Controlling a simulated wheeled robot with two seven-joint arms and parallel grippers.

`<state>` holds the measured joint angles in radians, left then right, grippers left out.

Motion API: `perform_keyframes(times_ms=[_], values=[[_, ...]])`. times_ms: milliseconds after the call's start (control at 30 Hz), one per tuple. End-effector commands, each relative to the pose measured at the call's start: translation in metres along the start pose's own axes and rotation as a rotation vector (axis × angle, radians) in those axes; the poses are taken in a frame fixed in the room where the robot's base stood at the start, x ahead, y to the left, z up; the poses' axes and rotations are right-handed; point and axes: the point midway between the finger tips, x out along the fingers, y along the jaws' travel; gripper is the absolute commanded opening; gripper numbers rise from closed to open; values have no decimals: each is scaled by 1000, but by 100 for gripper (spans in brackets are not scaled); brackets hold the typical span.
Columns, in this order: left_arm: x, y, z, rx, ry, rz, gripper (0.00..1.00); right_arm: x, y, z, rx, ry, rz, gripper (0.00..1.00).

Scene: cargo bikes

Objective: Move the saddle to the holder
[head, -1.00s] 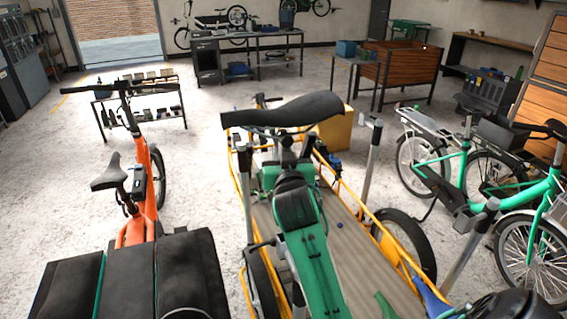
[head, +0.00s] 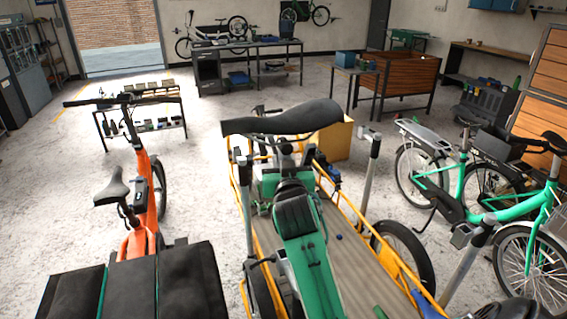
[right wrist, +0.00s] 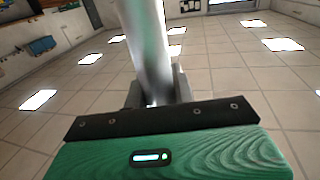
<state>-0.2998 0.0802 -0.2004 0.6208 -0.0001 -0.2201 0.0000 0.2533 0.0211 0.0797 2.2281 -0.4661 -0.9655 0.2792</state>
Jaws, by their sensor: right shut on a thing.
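A black saddle (head: 280,121) is up in the air near the middle of the head view, its broad end to the right. My right gripper (head: 286,158) is below it, at the end of my green and black arm. In the right wrist view a silver post (right wrist: 148,50) rises from between the jaws (right wrist: 158,98), so the gripper is shut on the saddle's post. The saddle itself is out of that view. I cannot tell which thing is the holder. My left gripper is not in view.
A yellow-framed cargo bike (head: 352,267) lies under my arm, with upright grey posts (head: 370,170) around it. An orange bike (head: 143,200) stands left, green bikes (head: 520,207) stand right. A low rack (head: 140,110) and a yellow box (head: 333,140) stand beyond. Floor between is clear.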

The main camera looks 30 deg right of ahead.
Motion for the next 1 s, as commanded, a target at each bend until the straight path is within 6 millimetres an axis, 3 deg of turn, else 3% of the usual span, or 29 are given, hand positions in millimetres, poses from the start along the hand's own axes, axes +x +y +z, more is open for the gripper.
perform_keyframes(times_ms=[1000], values=[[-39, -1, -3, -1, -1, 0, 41, 0, 0, -42, 1, 4, 0, 0]])
